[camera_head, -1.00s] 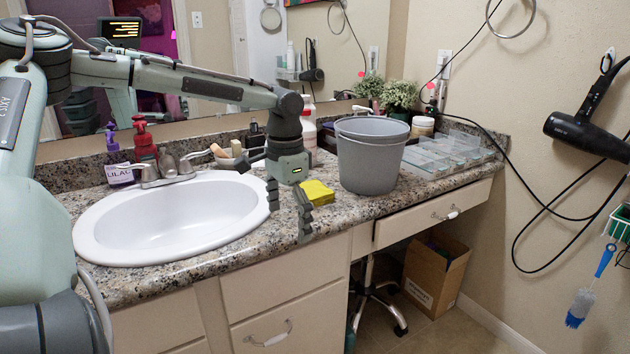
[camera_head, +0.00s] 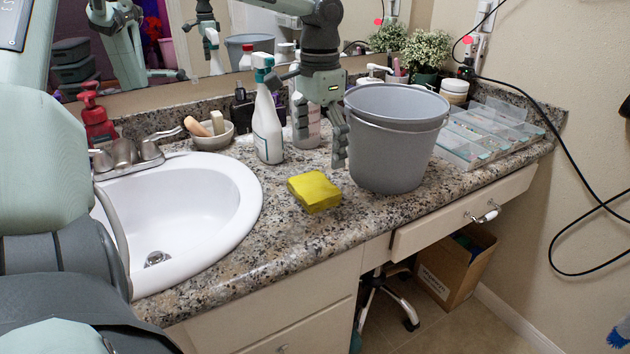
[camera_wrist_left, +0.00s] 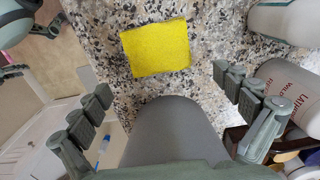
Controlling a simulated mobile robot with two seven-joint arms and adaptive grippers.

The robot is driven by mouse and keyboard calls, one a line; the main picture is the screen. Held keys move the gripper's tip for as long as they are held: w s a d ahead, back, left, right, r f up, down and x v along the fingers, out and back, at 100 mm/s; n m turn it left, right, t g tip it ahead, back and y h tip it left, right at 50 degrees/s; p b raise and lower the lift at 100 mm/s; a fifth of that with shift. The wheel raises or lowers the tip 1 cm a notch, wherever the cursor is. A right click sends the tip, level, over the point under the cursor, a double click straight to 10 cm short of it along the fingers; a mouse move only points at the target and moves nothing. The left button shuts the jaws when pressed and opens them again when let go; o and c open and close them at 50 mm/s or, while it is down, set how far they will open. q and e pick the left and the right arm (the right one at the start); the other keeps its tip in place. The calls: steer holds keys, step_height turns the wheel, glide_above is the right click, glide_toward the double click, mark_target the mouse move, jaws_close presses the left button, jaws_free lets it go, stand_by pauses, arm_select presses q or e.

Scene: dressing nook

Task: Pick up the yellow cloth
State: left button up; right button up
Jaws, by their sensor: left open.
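The yellow cloth (camera_head: 314,191) is a folded square block lying on the speckled counter (camera_head: 262,222), between the sink and the grey bucket. It also shows whole in the left wrist view (camera_wrist_left: 155,48), beyond the fingertips. My left gripper (camera_head: 320,146) is open and empty. In the head view it hangs behind the cloth, against the left side of the bucket in the picture; whether they touch I cannot tell. Its spread fingers show in the left wrist view (camera_wrist_left: 160,83). My right gripper is not in view.
The grey bucket (camera_head: 392,150) stands right of the cloth; its side fills the lower middle of the wrist view. A spray bottle (camera_head: 267,125) and another bottle stand behind. The white sink (camera_head: 185,205) is at left, a clear organizer (camera_head: 485,135) at right. Counter in front of the cloth is bare.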

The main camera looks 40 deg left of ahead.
mark_target(319, 183)
arm_select(q)
step_height(319, 183, down, 7)
steer(key=shift+f, duration=0.25)
steer(key=c, duration=0.7)
steer(key=shift+c, duration=0.6)
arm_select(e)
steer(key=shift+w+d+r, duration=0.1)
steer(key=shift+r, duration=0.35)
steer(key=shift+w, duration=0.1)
